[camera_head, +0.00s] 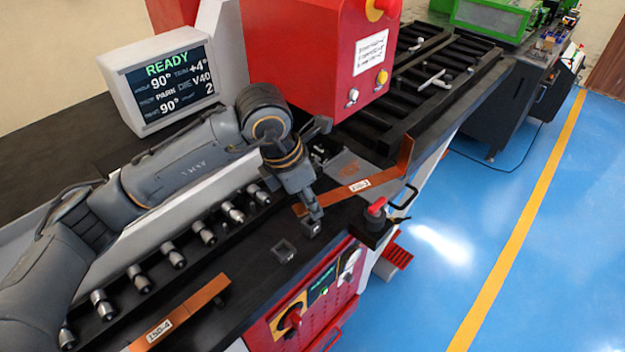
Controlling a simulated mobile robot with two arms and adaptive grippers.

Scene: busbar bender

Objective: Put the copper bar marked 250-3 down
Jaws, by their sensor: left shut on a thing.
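The copper bar marked 250-3 (335,197) is bent, with one long leg and a shorter leg (405,156) that stands up at its right end. Its white label sits near the middle of the long leg. My left gripper (311,221) points down over the left end of the bar and is shut on it. The fingers partly hide that end. The bar is at the front part of the dark machine top; I cannot tell whether it touches the surface. My right gripper is not in view.
Another copper bar (182,314), labelled 150-4, lies at the lower left near a row of metal tools (205,232). A red-topped knob (376,207) stands right of the gripper. The red press head (300,45) and a screen reading READY (163,85) are behind.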

